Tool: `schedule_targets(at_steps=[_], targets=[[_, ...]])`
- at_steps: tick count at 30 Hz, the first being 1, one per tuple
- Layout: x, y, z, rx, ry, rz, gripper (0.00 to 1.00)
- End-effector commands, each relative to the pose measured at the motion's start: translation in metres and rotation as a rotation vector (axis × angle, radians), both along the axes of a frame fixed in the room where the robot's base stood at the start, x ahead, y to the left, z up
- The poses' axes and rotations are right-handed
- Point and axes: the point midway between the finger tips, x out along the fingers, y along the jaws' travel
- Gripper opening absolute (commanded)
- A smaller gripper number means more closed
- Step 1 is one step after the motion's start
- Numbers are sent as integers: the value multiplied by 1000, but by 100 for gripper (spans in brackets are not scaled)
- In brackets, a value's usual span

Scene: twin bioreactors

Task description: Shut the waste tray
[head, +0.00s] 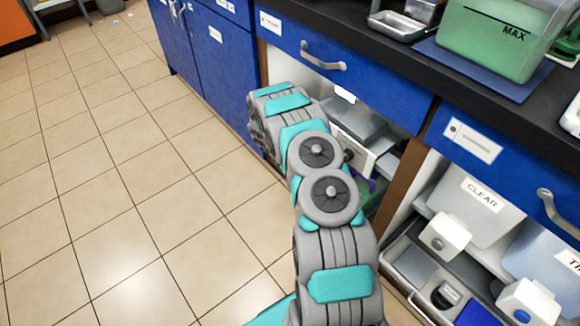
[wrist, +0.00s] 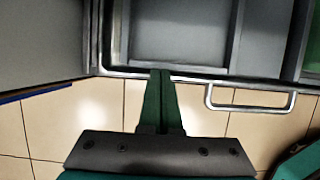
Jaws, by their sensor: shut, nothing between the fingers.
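In the wrist view, a grey tray (wrist: 185,38) with a pale metal rim fills the top middle. A wire handle (wrist: 250,107) sticks out from its front, right of my fingers. I take it for the waste tray; no label on it shows. My gripper (wrist: 160,75) is shut and empty, its green fingertips at the front rim, left of the handle. I cannot tell whether they touch it. In the head view, my arm hides the gripper and this tray.
In the head view, an open bay with a white labelled part (head: 352,150) lies behind my arm. Blue cabinet doors (head: 212,75) stand at the left. The tiled floor (head: 110,180) is clear.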

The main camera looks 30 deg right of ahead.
Motion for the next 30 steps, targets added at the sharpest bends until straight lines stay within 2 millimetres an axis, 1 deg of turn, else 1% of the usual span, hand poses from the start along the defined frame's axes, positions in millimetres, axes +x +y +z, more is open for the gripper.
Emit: schedule_targets(at_steps=[2,5,9,18,21,27,30], targets=[[0,4,-1,0,0,0,0],[0,15,-2,0,0,2,0],[-2,43,-2,-1,2,5,0],[-2,61,49,-1,-6,0,0],[-4,67,63,-1,-2,1,0],[-5,75,85,-1,-3,0,0],[-6,78,91,0,-2,0,0]])
